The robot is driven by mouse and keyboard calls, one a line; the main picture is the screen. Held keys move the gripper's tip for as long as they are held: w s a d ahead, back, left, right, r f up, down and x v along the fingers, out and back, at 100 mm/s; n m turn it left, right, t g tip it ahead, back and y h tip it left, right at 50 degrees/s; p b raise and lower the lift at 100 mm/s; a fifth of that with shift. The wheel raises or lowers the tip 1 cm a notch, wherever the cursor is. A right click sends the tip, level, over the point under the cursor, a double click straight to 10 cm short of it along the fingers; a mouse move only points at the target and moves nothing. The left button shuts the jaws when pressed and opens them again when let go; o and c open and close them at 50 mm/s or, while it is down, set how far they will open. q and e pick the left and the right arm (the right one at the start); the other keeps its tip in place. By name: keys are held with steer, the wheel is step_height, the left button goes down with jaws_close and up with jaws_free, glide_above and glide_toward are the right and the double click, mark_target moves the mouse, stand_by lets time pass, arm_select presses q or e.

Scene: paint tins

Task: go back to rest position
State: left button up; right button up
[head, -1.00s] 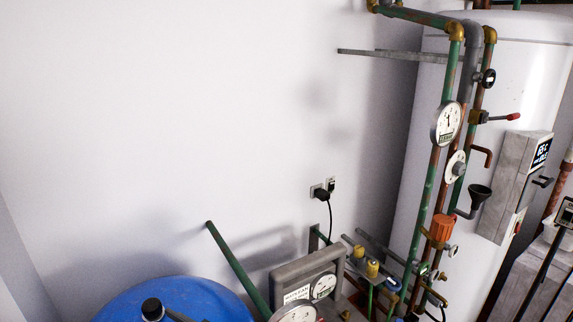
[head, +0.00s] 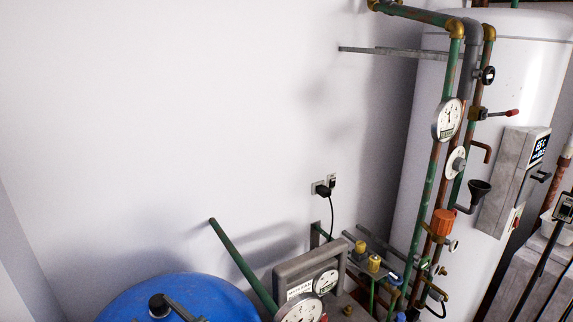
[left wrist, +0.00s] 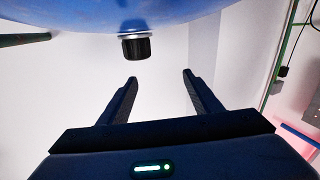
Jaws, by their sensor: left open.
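My left gripper (left wrist: 158,80) shows in the left wrist view, with its two dark fingers spread apart and nothing between them. Beyond the fingertips is a black cap (left wrist: 136,48) under a blue rounded tank (left wrist: 150,15). A gap shows between the cap and the fingers in that picture. In the head view the blue tank (head: 195,290) stands at the bottom with the black cap (head: 159,305) on top. Neither gripper shows in the head view. No paint tins are in view.
Green and rusty pipes with gauges (head: 447,120) stand at the right before a white boiler (head: 510,70). A slanted green pipe (head: 243,265) and a gauge unit (head: 310,270) are beside the tank. The pale wall (head: 170,130) is bare at left.

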arm_select(q)
steer(key=s+d+r+m+t+h, duration=0.2)
steer(key=d+r+m+t+h, duration=0.6)
steer(key=d+m+t+h, duration=0.35)
steer(key=s+d+f+m+g+h, duration=0.7)
steer(key=s+d+f+g+h, duration=0.25)
steer(key=f, duration=0.35)
steer(key=s+a+f+n+g+y, duration=0.3)
steer(key=s+a+f+g, duration=0.3)
steer(key=s, duration=0.5)
steer(key=s+a+f+n+g+y, duration=0.2)
steer(key=s+a+f+g+y, duration=0.2)
steer(key=s+a+f, duration=0.55)
step_height(320, 180, down, 30)
steer(key=s+d+b, duration=0.1)
steer(key=d+b, duration=0.2)
steer(key=b, duration=0.3)
steer(key=s+a+f+g+b, duration=0.1)
steer(key=s+a+f+b, duration=0.1)
steer(key=s+f, duration=0.7)
steer(key=s+a+f+g+b, duration=0.1)
steer(key=s+f+b, duration=0.4)
steer(key=s+f, duration=0.5)
step_height(320, 180, down, 7)
steer(key=shift+a+f, duration=0.15)
steer(key=shift+a, duration=0.25)
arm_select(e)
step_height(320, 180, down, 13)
